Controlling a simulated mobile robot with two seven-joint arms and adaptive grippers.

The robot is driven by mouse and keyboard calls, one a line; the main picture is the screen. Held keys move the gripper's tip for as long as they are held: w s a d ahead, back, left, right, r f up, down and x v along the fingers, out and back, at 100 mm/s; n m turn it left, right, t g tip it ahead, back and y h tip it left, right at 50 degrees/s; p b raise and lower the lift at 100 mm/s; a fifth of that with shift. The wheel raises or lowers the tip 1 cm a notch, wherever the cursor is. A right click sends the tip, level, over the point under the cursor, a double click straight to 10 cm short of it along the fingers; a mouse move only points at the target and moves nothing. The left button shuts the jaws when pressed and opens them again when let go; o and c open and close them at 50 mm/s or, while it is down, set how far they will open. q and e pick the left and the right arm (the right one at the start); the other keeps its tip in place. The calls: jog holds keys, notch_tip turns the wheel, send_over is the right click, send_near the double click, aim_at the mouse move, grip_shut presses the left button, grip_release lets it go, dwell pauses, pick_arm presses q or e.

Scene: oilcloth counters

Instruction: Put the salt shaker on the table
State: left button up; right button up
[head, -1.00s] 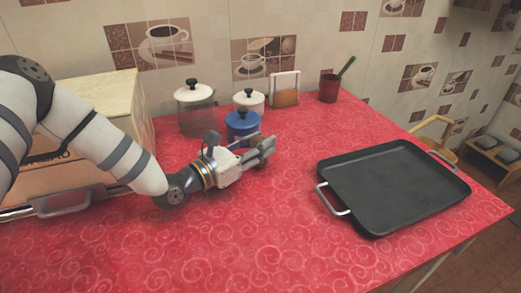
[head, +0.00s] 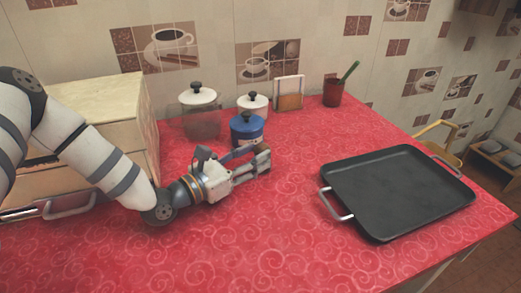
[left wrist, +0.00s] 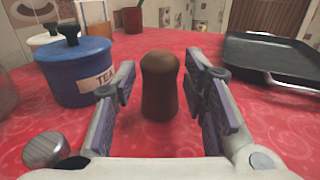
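A brown, waisted shaker-like object (left wrist: 160,86) stands upright on the red cloth in the left wrist view; I take it for the salt shaker. My left gripper (left wrist: 163,100) is open, with one finger on each side of it and small gaps visible. In the head view my left gripper (head: 262,160) is low over the counter, in front of the blue canister, and I cannot make out the shaker there. A small metal-topped item (left wrist: 45,149) shows at the lower left of the wrist view; what it is I cannot tell. My right gripper is not in view.
The blue canister (head: 246,130) stands close behind the left gripper, near a glass jar (head: 200,118) and a white-lidded canister (head: 253,105). A black pan (head: 398,192) lies to the right. A wooden box (head: 100,110) is at left. The front red counter (head: 240,245) is clear.

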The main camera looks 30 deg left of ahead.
pick_arm(q)
jog(key=p+v, duration=0.1)
jog(key=v, duration=0.7)
jog(key=shift+a+r, duration=0.1)
jog(key=shift+r, duration=0.05)
jog(key=shift+s, duration=0.35)
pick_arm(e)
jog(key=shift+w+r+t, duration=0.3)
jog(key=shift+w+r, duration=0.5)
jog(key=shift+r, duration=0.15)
